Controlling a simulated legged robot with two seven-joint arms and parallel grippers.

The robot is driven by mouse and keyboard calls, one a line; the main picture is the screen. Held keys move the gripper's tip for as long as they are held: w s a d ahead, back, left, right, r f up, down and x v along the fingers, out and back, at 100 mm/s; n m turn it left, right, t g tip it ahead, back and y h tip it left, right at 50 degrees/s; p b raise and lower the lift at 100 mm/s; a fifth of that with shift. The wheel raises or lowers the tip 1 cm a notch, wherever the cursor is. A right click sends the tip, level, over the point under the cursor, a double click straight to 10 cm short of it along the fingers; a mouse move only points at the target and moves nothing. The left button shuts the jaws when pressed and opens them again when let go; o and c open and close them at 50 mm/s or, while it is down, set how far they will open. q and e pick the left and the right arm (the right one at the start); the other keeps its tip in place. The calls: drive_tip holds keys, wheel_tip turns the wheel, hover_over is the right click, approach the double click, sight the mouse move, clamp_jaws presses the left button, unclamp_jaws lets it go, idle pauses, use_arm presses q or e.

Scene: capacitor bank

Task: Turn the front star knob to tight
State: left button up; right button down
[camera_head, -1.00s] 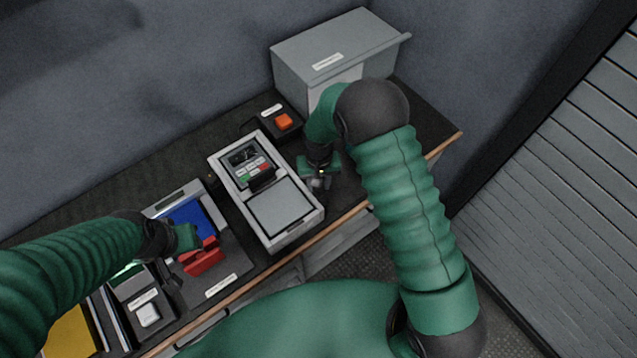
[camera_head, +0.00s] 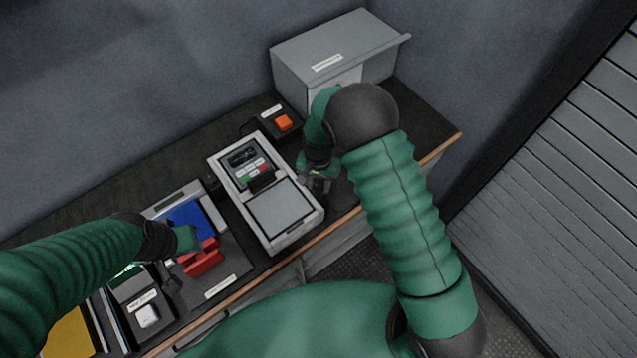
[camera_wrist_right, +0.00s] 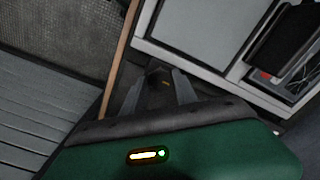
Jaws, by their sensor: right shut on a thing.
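My right gripper (camera_head: 318,183) points down beside the right long side of the pale grey device (camera_head: 291,237). It also shows in the right wrist view (camera_wrist_right: 160,92), its two fingers a little apart and shut on a small dark thing between them, which I take to be the front star knob. The knob's shape and its setting are mostly hidden by the fingers and the wrist. My left gripper (camera_head: 176,270) is low at the left, close to a red double-block part (camera_head: 203,262). Whether its fingers are open or shut does not show.
A grey box (camera_head: 300,62) stands at the back right of the dark bench. A black unit with an orange button (camera_head: 283,122) is in front of it. The bench's right end is clear.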

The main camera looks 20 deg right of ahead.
sight(318, 187)
drive_tip(key=shift+w, duration=0.1)
drive_tip(key=c, duration=1)
unclamp_jaws()
drive_tip(key=shift+o, duration=0.2)
drive_tip(key=shift+a, duration=0.1)
wheel_tip(318, 187, up, 17)
drive_tip(key=b, duration=0.2)
drive_tip(key=shift+f, duration=0.15)
drive_tip(key=s+d+f+n+t+b, duration=0.1)
drive_tip(key=s+d+f+n, duration=0.1)
drive_tip(key=s, duration=0.5)
drive_tip(key=s+d+f+n+t+b, duration=0.1)
drive_tip(key=s+d+f+n, duration=0.1)
drive_tip(key=s, duration=0.6)
drive_tip(key=shift+d+f+n+t+b, duration=0.35)
drive_tip(key=shift+d+n, duration=0.35)
drive_tip(key=shift+n, duration=0.5)
